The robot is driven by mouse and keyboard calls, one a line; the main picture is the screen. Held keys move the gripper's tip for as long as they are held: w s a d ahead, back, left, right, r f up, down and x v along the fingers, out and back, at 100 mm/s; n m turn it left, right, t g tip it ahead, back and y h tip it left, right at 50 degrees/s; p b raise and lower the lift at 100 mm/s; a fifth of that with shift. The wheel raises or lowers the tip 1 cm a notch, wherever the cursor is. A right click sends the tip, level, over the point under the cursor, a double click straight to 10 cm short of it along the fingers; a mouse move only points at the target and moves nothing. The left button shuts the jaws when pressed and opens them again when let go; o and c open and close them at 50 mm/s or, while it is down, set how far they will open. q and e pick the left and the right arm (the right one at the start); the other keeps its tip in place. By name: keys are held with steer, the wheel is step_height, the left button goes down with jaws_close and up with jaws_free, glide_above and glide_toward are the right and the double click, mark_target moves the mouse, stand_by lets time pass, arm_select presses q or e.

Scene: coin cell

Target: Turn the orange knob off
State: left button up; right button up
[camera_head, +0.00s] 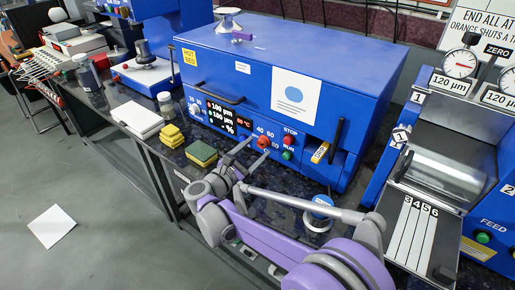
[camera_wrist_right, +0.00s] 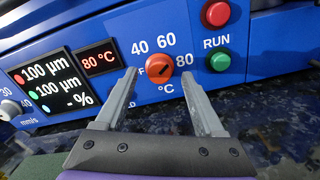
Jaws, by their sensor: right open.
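The orange knob (camera_wrist_right: 159,69) is on the blue machine's front panel, with 40, 60, 80 and °C printed around it. Its dark mark lies slanted, with one end toward 80. It also shows small in the head view (camera_head: 263,142). My right gripper (camera_head: 258,149) is open in front of the panel. In the right wrist view its fingers (camera_wrist_right: 160,76) stand on either side of the knob, with visible space between each finger and the knob. The left finger partly covers a label ending in F. A red display (camera_wrist_right: 99,60) reads 80 °C. My left gripper is not in view.
A red STOP button (camera_wrist_right: 216,14) and green RUN button (camera_wrist_right: 219,61) sit right of the knob. A roller machine (camera_head: 440,170) stands at right.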

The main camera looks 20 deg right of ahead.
steer(key=shift+x, duration=0.8)
steer(key=shift+a, duration=0.1)
jaws_close()
